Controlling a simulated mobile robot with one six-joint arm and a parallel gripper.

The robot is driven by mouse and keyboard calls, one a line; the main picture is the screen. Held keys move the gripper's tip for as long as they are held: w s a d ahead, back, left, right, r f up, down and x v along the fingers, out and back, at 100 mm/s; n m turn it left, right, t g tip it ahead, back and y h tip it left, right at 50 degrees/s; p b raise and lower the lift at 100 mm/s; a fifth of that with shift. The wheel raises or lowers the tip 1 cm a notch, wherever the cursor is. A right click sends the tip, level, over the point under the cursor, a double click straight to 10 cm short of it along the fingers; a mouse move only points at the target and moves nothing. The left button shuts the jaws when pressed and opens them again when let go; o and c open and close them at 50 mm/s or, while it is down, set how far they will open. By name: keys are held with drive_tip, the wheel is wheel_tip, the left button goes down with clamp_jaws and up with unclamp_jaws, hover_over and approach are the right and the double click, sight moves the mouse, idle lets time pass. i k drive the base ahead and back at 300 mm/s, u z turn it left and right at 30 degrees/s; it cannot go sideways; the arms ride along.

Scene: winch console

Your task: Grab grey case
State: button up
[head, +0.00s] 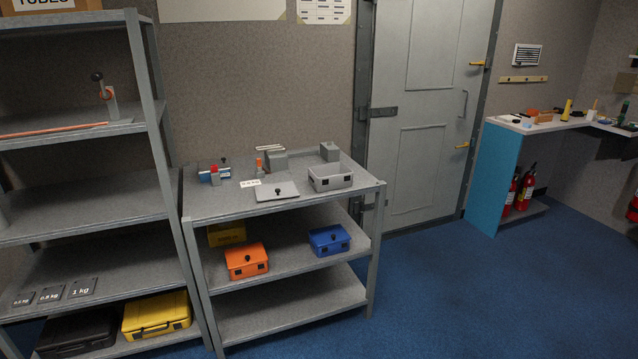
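A grey case (331,178) with dark latches on its front stands on the top of the low grey shelf unit (213,232), near the right end. It looks open at the top. A flat grey plate with a black knob (277,191) lies just left of it; I cannot tell whether it is the case's lid. My gripper is not in view, so nothing shows of what it holds.
A grey block (329,152) stands behind the case, and a red and blue device (213,173) sits at the left. Orange (246,260) and blue (329,240) cases are on the middle shelf. A taller shelf unit (152,85) stands left. Blue floor (450,290) is clear at the right.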

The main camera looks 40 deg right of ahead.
sight(330, 177)
drive_tip(key=z, duration=0.15)
drive_tip(key=i, duration=0.95)
drive_tip(key=u, duration=0.1)
